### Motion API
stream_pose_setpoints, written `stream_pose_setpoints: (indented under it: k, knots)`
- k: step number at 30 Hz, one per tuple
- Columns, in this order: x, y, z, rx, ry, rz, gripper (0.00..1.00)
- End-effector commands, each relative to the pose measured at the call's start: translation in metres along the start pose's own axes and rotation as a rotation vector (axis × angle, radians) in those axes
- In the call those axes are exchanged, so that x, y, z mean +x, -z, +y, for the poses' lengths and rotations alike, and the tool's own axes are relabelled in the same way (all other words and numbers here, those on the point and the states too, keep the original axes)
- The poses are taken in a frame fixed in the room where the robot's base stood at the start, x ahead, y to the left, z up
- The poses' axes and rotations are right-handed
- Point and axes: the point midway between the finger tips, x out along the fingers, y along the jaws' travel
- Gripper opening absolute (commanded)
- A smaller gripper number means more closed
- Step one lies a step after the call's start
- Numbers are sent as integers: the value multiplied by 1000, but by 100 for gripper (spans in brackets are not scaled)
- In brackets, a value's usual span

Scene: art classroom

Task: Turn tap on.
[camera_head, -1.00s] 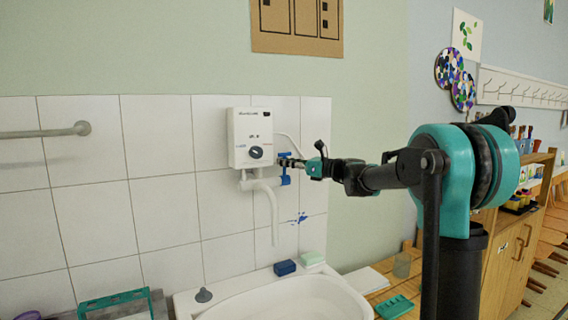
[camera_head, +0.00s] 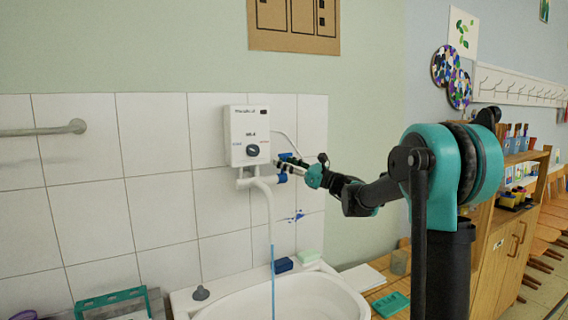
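The tap has a blue handle (camera_head: 283,168) on the white pipework below the right side of the white water heater (camera_head: 248,137). A white spout (camera_head: 268,208) curves down from it, and a thin blue stream of water (camera_head: 273,275) falls from its end into the white sink (camera_head: 300,298). My gripper (camera_head: 287,163) is at the blue handle, with its fingers reaching left beside it. The fingers partly cover the handle, and I cannot tell whether they grip it.
A wooden cabinet (camera_head: 510,240) stands at the right. A wall rail (camera_head: 45,130) is at the left.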

Motion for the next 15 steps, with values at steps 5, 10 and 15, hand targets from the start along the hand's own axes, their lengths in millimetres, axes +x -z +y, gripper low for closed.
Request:
stream_pose_setpoints:
  k: [5, 10, 15]
  knots:
    - [0, 0, 0, 0, 0, 0, 32]
    - [-8, 0, 0, 0, 1, 0, 32]
    - [-36, 0, -1, 0, 3, 0, 32]
